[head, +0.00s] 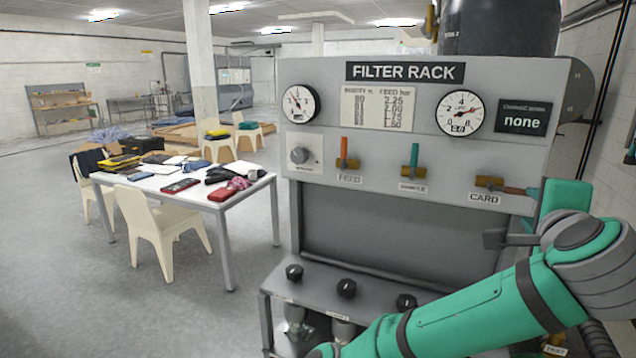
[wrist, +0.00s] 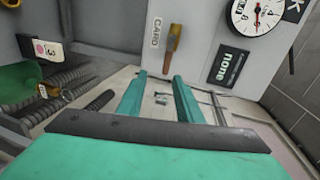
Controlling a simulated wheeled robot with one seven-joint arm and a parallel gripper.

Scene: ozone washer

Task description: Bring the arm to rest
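My arm (head: 470,315) reaches in from the lower right of the head view. It bends up at the right beside the grey filter rack panel (head: 350,215). My gripper (wrist: 159,80) shows two teal fingers set apart with nothing between them. The fingertips are close to the end of the CARD valve handle (wrist: 173,45); I cannot tell whether they touch it. In the head view this CARD handle (head: 512,190) lies level and points right, towards the teal hand. The hand is partly hidden there by my wrist.
The FEED handle (head: 344,147) and a teal handle (head: 414,155) stand upright. Black knobs (head: 346,288) sit on the lower ledge. A cluttered white table (head: 150,183) with chairs stands left, with open floor (head: 130,290) before it. Ribbed hoses (wrist: 75,88) run beside the gripper.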

